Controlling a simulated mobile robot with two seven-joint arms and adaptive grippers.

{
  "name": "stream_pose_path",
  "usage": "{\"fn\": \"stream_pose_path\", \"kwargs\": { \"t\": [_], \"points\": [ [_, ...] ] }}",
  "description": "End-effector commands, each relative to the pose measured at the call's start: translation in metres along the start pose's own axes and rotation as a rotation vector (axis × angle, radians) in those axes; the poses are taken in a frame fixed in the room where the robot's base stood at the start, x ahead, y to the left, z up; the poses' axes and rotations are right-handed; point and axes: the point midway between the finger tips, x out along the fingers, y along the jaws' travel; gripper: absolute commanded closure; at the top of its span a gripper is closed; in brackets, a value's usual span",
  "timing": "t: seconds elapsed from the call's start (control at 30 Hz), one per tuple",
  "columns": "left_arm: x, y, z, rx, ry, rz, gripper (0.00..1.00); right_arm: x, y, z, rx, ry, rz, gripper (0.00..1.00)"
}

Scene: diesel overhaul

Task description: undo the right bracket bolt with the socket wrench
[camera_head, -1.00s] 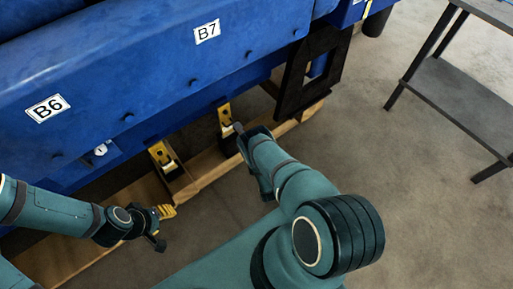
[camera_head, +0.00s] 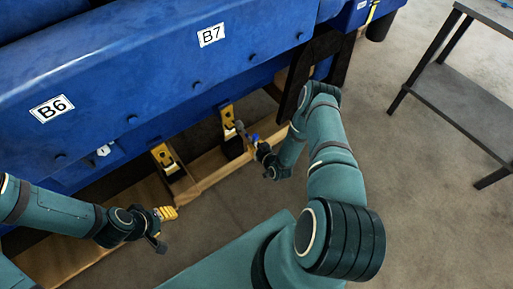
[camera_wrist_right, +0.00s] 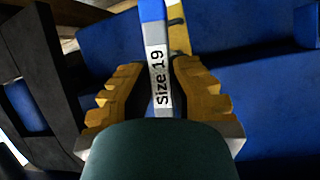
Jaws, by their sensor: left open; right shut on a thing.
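The right yellow bracket (camera_head: 228,117) sits under the blue engine side, and the left yellow bracket (camera_head: 163,157) is beside it on the wooden beam. My right gripper (camera_head: 259,145) is shut on the socket wrench (camera_head: 253,138), just right of the right bracket. In the right wrist view, the wrench (camera_wrist_right: 158,62) lies between the yellow fingers, with a "Size 19" label and a blue part. The wrench's grey end is close to the bracket; I cannot tell whether it touches the bolt, which I cannot make out clearly. My left gripper (camera_head: 162,226) is open and empty, low at left.
The blue engine (camera_head: 165,70) with labels B6 and B7 fills the upper left. A wooden beam (camera_head: 208,172) runs beneath it. A black frame (camera_head: 299,75) stands right of the right bracket. A dark shelf table (camera_head: 460,90) stands far right on open floor.

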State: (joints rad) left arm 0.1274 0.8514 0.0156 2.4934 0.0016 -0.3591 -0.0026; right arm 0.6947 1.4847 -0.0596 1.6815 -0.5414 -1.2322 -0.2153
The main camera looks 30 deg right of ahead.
Motion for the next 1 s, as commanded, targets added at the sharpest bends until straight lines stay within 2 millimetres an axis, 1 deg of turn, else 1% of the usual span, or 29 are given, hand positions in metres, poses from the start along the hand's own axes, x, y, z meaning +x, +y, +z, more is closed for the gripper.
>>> {"fn": "stream_pose_path", "kwargs": {
  "t": [0.3, 0.7, 0.83, 0.9, 1.0],
  "points": [
    [-0.001, 0.0, 0.0, 0.0, 0.0, 0.0, 0.53, 0.006, 0.002, -0.004, 0.344, -0.053, -0.148, 1.0],
    [-0.001, 0.0, 0.0, 0.0, 0.0, 0.0, 0.53, 0.011, 0.001, -0.005, 0.711, -0.115, -0.309, 1.0],
    [-0.001, 0.0, 0.0, 0.0, 0.0, 0.0, 0.53, 0.013, 0.001, -0.006, 0.806, -0.131, -0.351, 1.0],
    [-0.001, 0.0, 0.0, 0.0, 0.0, 0.0, 0.53, 0.024, -0.003, -0.012, 0.805, -0.13, -0.354, 1.0],
    [-0.001, 0.0, 0.0, 0.0, 0.0, 0.0, 0.53, 0.034, -0.005, -0.016, 0.805, -0.131, -0.352, 1.0]
  ]
}}
